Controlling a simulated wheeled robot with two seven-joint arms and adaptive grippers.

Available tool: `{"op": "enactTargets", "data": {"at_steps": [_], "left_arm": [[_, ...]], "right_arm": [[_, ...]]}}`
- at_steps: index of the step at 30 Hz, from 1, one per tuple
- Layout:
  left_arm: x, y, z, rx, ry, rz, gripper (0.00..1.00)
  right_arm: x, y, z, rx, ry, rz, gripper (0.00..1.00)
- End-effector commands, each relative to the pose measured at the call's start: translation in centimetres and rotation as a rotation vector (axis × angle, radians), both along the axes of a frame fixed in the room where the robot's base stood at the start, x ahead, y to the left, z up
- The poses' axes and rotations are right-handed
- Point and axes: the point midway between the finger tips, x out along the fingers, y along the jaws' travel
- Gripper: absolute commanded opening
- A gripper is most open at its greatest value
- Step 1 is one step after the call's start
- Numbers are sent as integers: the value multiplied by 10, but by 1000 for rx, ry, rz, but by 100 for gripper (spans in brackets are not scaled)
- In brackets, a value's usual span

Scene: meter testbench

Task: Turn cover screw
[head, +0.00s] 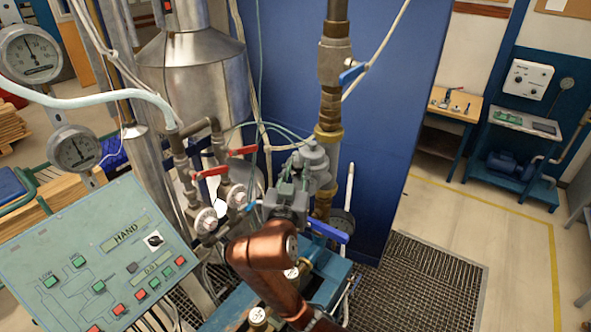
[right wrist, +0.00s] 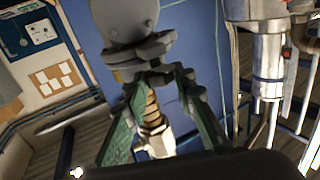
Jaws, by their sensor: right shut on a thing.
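A grey metal meter body (head: 318,165) sits on the brass pipe line in the middle of the head view. Its rounded grey housing (right wrist: 125,18) fills the top centre of the right wrist view. My right gripper (head: 287,178) reaches up to the left side of this body, at the end of my copper-coloured arm. In the right wrist view, the green fingers of the gripper (right wrist: 157,76) converge at the grey parts under the housing. They are shut on the cover screw, which is mostly hidden between the tips. My left gripper is not in view.
Red-handled valves (head: 210,172) stand close left of the gripper, with a blue-handled lever (head: 328,231) to its right. A green control panel (head: 105,258) is at lower left. Round gauges (head: 30,54) hang at upper left.

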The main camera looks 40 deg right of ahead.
Motion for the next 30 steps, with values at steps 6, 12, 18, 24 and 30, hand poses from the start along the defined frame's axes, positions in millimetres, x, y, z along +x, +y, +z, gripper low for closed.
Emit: {"op": "enactTargets", "data": {"at_steps": [6,12,18,24,30], "left_arm": [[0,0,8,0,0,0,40],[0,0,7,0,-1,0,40],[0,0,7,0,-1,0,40],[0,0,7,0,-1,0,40],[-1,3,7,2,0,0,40]], "right_arm": [[-2,-1,0,3,1,93,0],[-2,-1,0,1,2,93,0],[-2,-1,0,1,2,93,33],[-1,-1,0,0,1,93,42],[-2,0,0,1,1,93,42]]}}
